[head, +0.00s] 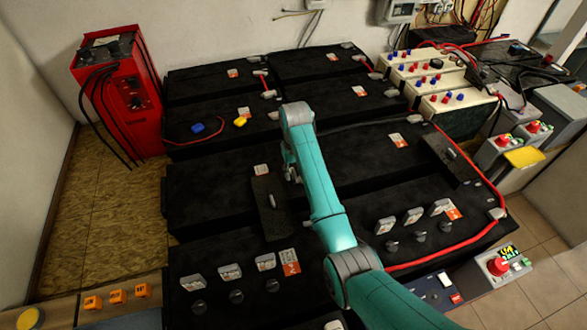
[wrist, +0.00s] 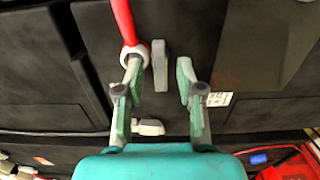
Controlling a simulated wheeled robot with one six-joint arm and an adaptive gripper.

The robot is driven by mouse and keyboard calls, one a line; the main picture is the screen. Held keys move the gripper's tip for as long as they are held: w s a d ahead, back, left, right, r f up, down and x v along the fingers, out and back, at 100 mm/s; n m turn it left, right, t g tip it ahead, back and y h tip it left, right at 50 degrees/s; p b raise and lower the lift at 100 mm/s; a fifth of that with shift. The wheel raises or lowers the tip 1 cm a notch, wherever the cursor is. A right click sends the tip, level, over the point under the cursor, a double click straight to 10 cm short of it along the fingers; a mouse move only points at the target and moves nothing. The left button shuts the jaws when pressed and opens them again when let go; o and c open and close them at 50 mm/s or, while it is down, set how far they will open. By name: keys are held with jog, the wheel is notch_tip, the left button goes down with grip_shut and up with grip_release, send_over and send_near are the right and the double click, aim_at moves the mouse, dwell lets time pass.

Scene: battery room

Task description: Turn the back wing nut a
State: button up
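In the wrist view a grey upright tab, which looks like the wing nut (wrist: 160,65), stands on a black battery top. My gripper (wrist: 161,72) is open, with one finger on each side of the tab and a visible gap on both sides. The left finger is close to the white end of a red cable (wrist: 125,22); I cannot tell if they touch. In the head view my gripper (head: 290,172) is low over the middle battery row, and my arm hides the tab. Another grey tab (head: 271,200) stands on a dark plate just left of my gripper.
Black batteries (head: 215,190) fill the middle. A dark plate (head: 450,155) with a tab lies at right. A red charger (head: 118,95) stands at back left, near blue (head: 198,128) and yellow (head: 240,122) clips. A red cable (head: 440,258) runs along the right edge.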

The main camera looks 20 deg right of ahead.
jog(key=shift+f, duration=0.3)
grip_shut()
